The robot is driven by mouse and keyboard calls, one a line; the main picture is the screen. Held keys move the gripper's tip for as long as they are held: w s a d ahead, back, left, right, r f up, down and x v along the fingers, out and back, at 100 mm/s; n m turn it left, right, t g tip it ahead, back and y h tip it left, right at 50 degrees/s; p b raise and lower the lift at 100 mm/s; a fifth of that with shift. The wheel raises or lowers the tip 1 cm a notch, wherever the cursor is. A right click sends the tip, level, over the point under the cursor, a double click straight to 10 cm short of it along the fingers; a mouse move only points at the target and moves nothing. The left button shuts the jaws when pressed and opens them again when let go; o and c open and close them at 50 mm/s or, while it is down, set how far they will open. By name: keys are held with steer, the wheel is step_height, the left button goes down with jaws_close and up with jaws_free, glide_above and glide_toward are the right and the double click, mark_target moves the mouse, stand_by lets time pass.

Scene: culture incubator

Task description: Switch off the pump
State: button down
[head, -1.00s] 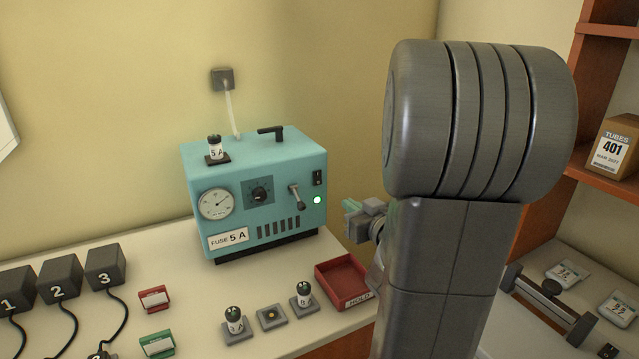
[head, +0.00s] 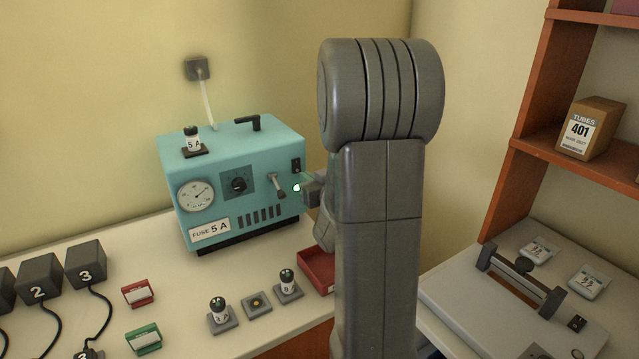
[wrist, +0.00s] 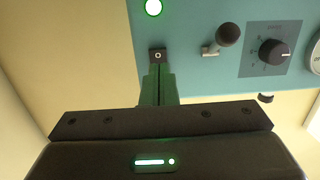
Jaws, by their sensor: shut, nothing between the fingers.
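The pump (head: 237,190) is a teal box on the bench with a gauge, dial, lever (head: 278,185) and vents. Its green lamp (head: 296,188) is lit. A small black rocker switch (head: 296,166) sits above the lamp at the panel's right edge. In the wrist view, the switch (wrist: 158,55) shows a white O mark, with the lit lamp (wrist: 153,7) beyond it and the lever (wrist: 226,38) to the right. My gripper (wrist: 158,75) is shut and empty, its green fingertips right at the switch; contact cannot be told. In the head view my arm hides most of the gripper.
A red tray (head: 314,275) lies in front of the pump, partly behind my arm. Fuses on stands (head: 219,315) and red and green card holders (head: 138,292) are at the front. Black numbered blocks (head: 40,282) stand left. A fuse (head: 192,141) stands on the pump.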

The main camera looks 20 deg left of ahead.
mark_target(297, 171)
steer(key=shift+p+x, duration=0.3)
steer(key=shift+x, duration=1.4)
